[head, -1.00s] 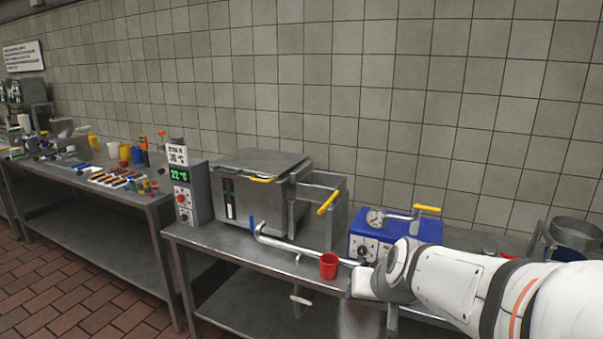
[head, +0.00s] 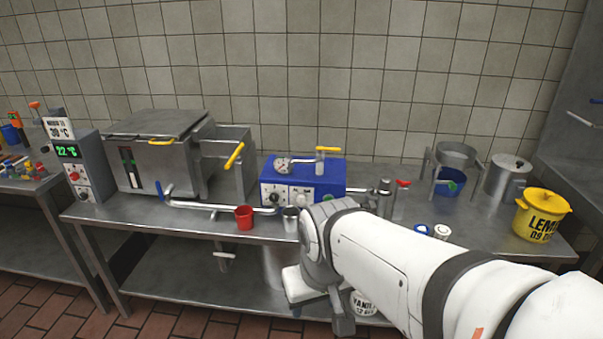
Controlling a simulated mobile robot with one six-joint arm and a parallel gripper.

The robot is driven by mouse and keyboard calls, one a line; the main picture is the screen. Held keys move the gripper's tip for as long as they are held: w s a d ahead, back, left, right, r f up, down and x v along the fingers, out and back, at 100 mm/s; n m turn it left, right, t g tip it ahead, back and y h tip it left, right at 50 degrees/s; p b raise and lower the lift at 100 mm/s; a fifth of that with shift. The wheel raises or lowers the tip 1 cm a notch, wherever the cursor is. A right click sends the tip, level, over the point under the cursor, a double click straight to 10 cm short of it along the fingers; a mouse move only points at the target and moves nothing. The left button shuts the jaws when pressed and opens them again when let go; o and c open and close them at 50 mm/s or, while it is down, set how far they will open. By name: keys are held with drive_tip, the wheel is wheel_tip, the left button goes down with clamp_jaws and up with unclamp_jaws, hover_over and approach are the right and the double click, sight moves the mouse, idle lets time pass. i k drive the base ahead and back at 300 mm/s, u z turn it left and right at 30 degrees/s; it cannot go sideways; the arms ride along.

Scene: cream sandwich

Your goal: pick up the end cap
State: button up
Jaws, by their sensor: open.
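I cannot pick out the end cap for sure. Two small round pieces lie on the steel table right of centre: a white ring-like piece (head: 442,231) and a blue-and-white piece (head: 421,230). Either could be a cap; they are too small to tell. My gripper (head: 318,304) is at the end of my white arm, pointing down at the table's front edge, left of these pieces. It is open, with nothing visible in it. My arm hides part of the table front.
A red cup (head: 244,218) and a metal cup (head: 291,220) stand near the front edge (head: 150,226). Behind them are a blue pump box (head: 332,176) and a steel vat (head: 158,170). A yellow pot (head: 541,215) and a steel pot (head: 507,178) stand at the right.

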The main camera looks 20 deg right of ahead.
sight(384, 187)
drive_tip(key=u, duration=0.5)
drive_tip(key=k, duration=0.25)
drive_tip(key=z, duration=1.5)
drive_tip(key=i, duration=1.65)
drive_tip(key=u, duration=0.2)
